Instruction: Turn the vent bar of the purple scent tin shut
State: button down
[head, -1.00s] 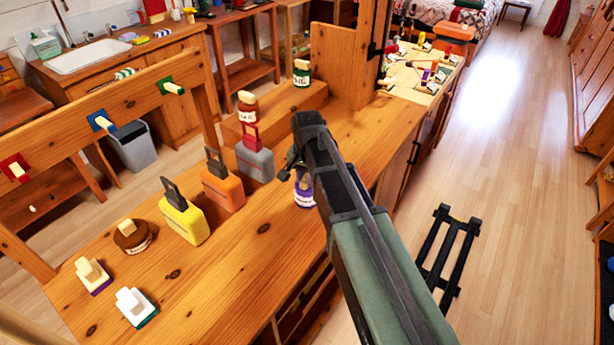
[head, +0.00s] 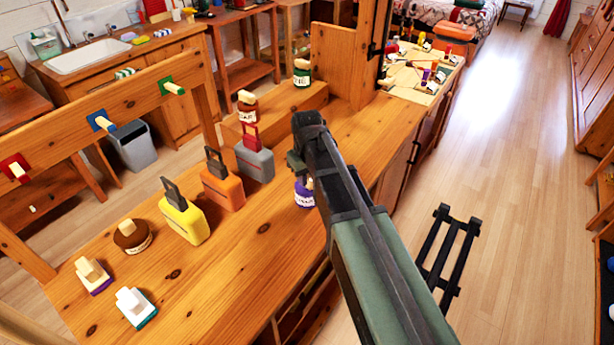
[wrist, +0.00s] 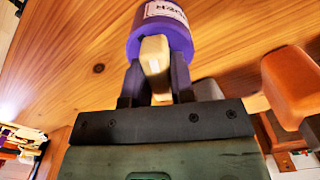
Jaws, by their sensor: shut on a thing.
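The purple scent tin (head: 304,196) stands on the wooden bench, partly hidden by my arm in the head view. In the wrist view the tin (wrist: 165,28) is at the top centre, a purple round body with a white label. Its pale vent bar (wrist: 155,60) lies between the two dark fingers of my gripper (wrist: 155,85). The gripper is shut on the bar, with a finger on each side. In the head view the fingertips are mostly hidden behind my own wrist.
A grey padlock-shaped block (head: 255,162), an orange one (head: 223,188) and a yellow one (head: 184,218) stand left of the tin. A brown tin (head: 132,237) is farther left. A red-brown jar (head: 248,108) and a green jar (head: 302,73) stand behind.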

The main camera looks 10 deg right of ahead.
jog(key=n, duration=0.4)
jog(key=shift+n, duration=0.4)
dwell(0.4)
jog(key=c, duration=1)
grip_release()
jog(key=shift+o, duration=0.2)
jog(key=shift+r, duration=0.1)
notch_tip(320, 180, up, 11)
jog(key=p, duration=1.1)
jog(key=shift+f, duration=0.2)
